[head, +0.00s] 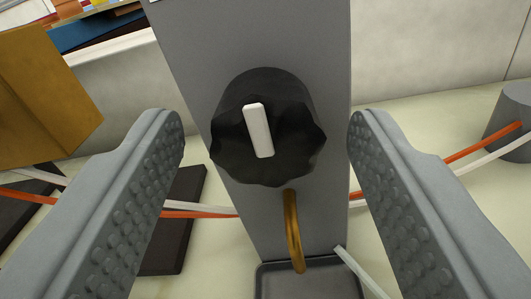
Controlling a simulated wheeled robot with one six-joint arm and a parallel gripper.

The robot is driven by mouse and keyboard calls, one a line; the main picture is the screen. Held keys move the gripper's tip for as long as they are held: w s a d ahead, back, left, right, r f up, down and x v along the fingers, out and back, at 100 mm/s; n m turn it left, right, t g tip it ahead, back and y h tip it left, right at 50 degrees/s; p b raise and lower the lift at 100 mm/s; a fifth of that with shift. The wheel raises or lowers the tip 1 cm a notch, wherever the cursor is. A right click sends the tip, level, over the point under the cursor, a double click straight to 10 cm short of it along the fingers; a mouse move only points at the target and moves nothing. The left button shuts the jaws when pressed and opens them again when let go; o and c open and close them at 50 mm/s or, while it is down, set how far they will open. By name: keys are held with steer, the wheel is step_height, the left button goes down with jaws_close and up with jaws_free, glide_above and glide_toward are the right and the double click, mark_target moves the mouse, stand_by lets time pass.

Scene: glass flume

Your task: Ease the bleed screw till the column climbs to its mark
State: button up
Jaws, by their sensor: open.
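The bleed screw (290,150) is a black lobed knob with a white pointer bar on its face. The bar points up, leaning slightly left. The knob sits on an upright grey post (185,50), and a bent brass spout (292,230) comes out below it. My gripper (265,130) is open, with one studded grey finger on each side of the knob. Gaps show between the fingers and the knob, and nothing is held. The column and its mark are not visible in this view.
A dark tray (310,282) lies under the spout. Orange (465,150) and white (500,155) tubes run behind the post. A brown block (50,90) is at left, a dark slab (172,245) below it, and a grey cylinder (508,110) at right.

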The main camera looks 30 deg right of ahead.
steer(key=v, duration=1.5)
steer(key=shift+s+a, duration=0.25)
steer(key=shift+s, duration=0.1)
stand_by(1.7)
steer(key=x, duration=1.7)
steer(key=shift+w+d, duration=0.15)
steer(key=shift+w, duration=0.05)
steer(key=c, duration=1)
